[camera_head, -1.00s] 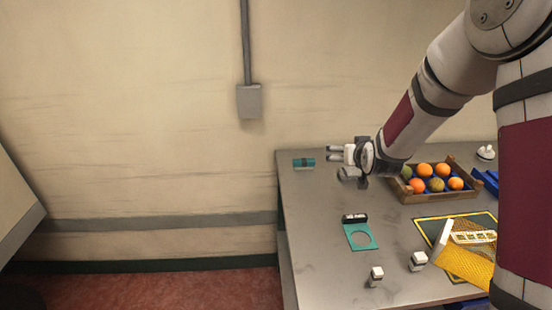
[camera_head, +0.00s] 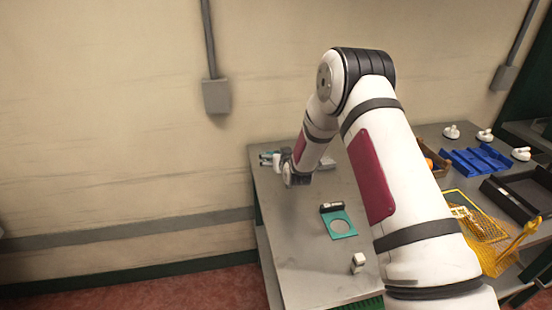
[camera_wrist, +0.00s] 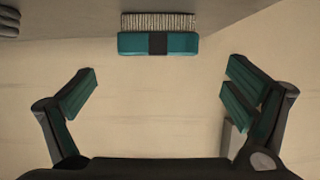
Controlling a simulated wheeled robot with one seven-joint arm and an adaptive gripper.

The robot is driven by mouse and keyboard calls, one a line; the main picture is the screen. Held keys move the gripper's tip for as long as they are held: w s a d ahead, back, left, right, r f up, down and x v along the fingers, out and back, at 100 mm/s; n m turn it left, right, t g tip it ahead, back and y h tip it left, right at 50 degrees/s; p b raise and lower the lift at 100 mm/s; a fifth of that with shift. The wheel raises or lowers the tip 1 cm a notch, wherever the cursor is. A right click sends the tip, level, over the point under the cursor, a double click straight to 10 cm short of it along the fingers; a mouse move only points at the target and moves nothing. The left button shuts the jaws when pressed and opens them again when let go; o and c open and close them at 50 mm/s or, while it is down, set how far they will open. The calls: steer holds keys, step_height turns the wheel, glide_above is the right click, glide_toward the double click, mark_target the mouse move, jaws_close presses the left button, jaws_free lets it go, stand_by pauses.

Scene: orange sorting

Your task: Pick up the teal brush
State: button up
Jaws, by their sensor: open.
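The teal brush (camera_wrist: 180,43) shows in the wrist view at the top middle, a teal block with a dark band and a strip of pale bristles along its far side. My gripper (camera_wrist: 162,92) is open and empty, its two fingers spread wide. The brush lies ahead of the fingertips and apart from them, roughly in line with the gap.
My arm hides much of the orange crate (camera_head: 437,160).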

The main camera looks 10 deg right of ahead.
steer(key=shift+f+x, duration=0.1)
steer(key=shift+x, duration=1.35)
steer(key=shift+f+x, duration=0.15)
steer(key=shift+x, duration=1.25)
steer(key=shift+s+d, duration=0.1)
steer(key=c, duration=1.2)
